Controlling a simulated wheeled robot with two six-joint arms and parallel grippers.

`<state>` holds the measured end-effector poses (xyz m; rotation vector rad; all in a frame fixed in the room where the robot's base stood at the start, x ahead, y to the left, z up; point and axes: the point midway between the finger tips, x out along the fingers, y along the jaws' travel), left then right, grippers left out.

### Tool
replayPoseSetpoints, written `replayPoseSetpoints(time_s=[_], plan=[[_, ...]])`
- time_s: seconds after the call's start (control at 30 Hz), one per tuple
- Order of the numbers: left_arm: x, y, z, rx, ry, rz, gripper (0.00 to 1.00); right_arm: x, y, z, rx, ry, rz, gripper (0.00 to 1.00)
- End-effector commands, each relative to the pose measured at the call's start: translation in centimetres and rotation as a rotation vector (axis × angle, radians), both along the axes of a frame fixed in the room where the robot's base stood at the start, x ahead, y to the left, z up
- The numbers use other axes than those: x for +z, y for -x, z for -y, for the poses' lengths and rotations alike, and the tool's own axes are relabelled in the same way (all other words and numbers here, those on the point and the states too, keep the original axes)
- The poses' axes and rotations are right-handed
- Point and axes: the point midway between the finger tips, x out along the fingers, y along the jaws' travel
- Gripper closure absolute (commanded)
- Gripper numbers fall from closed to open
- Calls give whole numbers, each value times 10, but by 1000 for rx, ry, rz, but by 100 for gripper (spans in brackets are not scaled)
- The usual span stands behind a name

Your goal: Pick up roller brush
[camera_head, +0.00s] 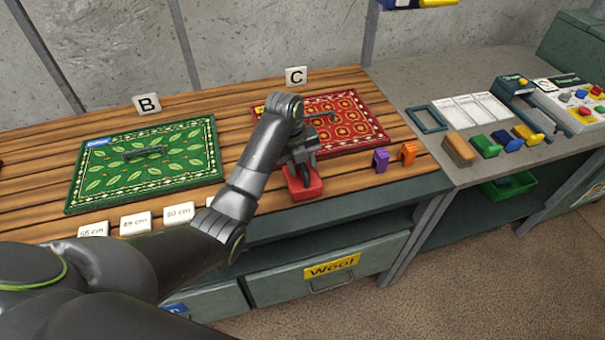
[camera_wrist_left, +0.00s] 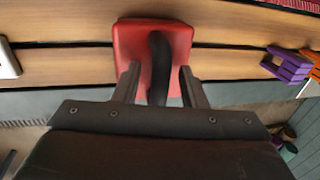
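A red block (camera_head: 303,186) with a black curved handle sits at the front edge of the wooden table (camera_head: 235,150). I cannot tell for sure that it is the roller brush. In the left wrist view the red block (camera_wrist_left: 128,42) lies straight ahead, with its black handle (camera_wrist_left: 159,65) rising toward me. My left gripper (camera_head: 305,172) is right above the block. Its fingers (camera_wrist_left: 160,88) are open, one on each side of the handle, with a gap on both sides. My right gripper is in neither view.
Purple (camera_head: 381,160) and orange (camera_head: 408,153) pieces stand right of the block. A green rug (camera_head: 146,165) and a red rug (camera_head: 352,118), each with a handle, lie behind. Size cards (camera_head: 136,223) line the front edge. Several coloured blocks (camera_head: 486,146) sit on the grey counter.

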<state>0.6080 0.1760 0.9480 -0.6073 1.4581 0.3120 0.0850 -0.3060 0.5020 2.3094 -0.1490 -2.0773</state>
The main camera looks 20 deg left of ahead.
Motion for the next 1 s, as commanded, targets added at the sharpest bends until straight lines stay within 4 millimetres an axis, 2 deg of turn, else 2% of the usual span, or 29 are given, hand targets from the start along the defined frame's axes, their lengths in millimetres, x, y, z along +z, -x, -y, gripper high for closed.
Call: replayPoseSetpoints(time_s=[0.17, 0.47, 0.5, 0.83, 1.0], plan=[[-1, 0, 0, 0, 0, 0, 62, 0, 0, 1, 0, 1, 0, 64], [0, 0, 0, 0, -1, 1, 98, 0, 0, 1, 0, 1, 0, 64], [0, 0, 0, 0, -1, 1, 100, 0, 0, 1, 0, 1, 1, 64], [2, -1, 0, 0, 0, 4, 100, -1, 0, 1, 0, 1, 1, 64], [21, -2, 0, -1, -1, 8, 100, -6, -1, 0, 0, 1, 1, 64]])
